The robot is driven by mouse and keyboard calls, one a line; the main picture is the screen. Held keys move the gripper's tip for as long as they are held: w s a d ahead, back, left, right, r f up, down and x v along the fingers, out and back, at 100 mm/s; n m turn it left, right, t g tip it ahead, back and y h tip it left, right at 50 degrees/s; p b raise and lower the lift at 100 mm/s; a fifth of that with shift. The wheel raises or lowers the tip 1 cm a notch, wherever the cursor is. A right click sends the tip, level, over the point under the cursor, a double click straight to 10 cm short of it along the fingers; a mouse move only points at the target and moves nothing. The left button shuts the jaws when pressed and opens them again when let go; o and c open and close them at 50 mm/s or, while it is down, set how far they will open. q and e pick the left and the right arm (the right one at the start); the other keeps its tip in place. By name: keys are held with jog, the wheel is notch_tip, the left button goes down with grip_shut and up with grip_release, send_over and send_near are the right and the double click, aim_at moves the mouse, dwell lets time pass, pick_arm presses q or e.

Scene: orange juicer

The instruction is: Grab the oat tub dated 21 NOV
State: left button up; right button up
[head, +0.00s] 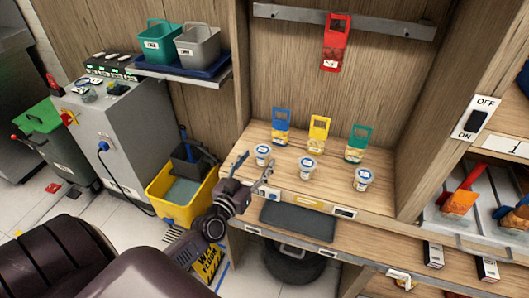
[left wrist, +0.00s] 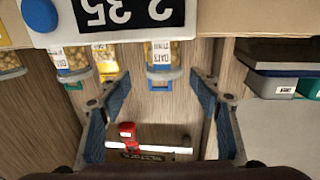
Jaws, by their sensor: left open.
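Three small oat tubs with blue-and-white tops stand in a row on the wooden shelf: the left tub (head: 262,152), the middle tub (head: 306,165) and the right tub (head: 362,177). Their dates are too small to read. My left gripper (head: 258,172) is open and empty at the shelf's left front edge, close to the left tub. In the left wrist view, which looks upside down, one tub (left wrist: 160,57) with an OATS label lies ahead between the open fingers (left wrist: 161,97). Another labelled tub (left wrist: 72,62) is farther left. My right gripper is not in view.
Blue (head: 281,119), yellow (head: 319,128) and teal (head: 358,138) holders stand behind the tubs. A red holder (head: 335,45) hangs on the rail. A dark mat (head: 297,221) lies below the shelf. A yellow bucket (head: 166,203) stands on the left.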

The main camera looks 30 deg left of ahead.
pick_arm(q)
jog(key=w, duration=0.2)
jog(key=w+a, duration=0.1)
jog(key=w, duration=0.2)
jog(key=shift+w+a, duration=0.15)
jog(key=c, duration=1.1)
jog(key=shift+r, duration=0.15)
jog(key=shift+c, duration=0.2)
